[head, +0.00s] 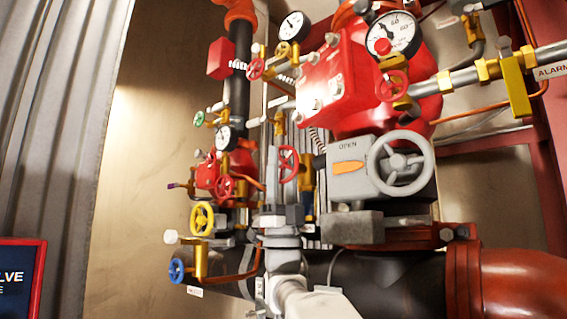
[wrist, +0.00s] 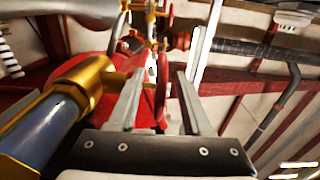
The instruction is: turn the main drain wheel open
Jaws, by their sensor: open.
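A red handwheel (head: 296,163) stands nearly edge-on in the middle of the head view, among the pipework. No label shows on it, so I cannot tell from the pictures alone that it is the main drain wheel. My gripper (head: 289,155) comes up from below, its grey fingers open and pointing up on either side of this wheel. In the wrist view, my gripper (wrist: 159,72) is open with the red wheel (wrist: 161,98) seen edge-on between the two fingers. I see no clear contact between fingers and rim.
A grey handwheel (head: 401,163) on a box marked OPEN is close to the right. Yellow (head: 202,218) and blue (head: 176,270) wheels sit lower left. In the wrist view, a brass-collared pipe (wrist: 50,120) runs close by on the left.

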